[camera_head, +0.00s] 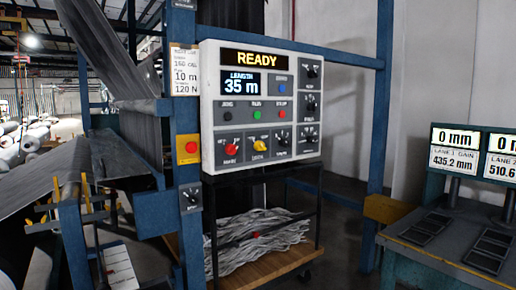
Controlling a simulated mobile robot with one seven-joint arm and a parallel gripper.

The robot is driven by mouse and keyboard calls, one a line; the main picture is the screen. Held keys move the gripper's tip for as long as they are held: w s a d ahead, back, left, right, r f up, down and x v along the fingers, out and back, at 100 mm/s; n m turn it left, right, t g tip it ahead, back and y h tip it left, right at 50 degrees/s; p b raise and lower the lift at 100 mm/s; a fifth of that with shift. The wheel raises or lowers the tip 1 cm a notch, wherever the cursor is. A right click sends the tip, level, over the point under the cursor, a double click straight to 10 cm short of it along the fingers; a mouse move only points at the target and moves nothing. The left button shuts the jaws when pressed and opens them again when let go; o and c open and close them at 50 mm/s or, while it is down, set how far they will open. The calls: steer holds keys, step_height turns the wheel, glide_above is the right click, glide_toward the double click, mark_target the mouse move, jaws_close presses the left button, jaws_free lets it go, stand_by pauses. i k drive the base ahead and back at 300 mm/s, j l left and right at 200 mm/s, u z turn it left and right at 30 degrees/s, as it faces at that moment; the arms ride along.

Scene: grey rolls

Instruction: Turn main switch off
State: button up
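A grey control panel (214,125) is mounted on the blue frame, with a lit READY sign (256,58) and a display (241,85) reading LENGTH 35 m. Its bottom row has a red rotary knob (231,150), a yellow rotary knob (260,146) and a black rotary knob (282,141). Below and left of the panel, a separate dark rotary switch (191,197) sits on the blue post. The small labels are too blurred to tell for certain which is the main switch, or its setting. My gripper is not in view.
A red button on a yellow box (189,149) is left of the panel. A cart (276,264) with grey strands stands below it. A blue bench (447,262) with two readouts is at the right. Grey fabric and rollers fill the left side.

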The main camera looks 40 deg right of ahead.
mark_target(231, 149)
steer(key=i+l+z, duration=0.6)
steer(key=i+l, duration=0.25)
steer(key=l, duration=0.1)
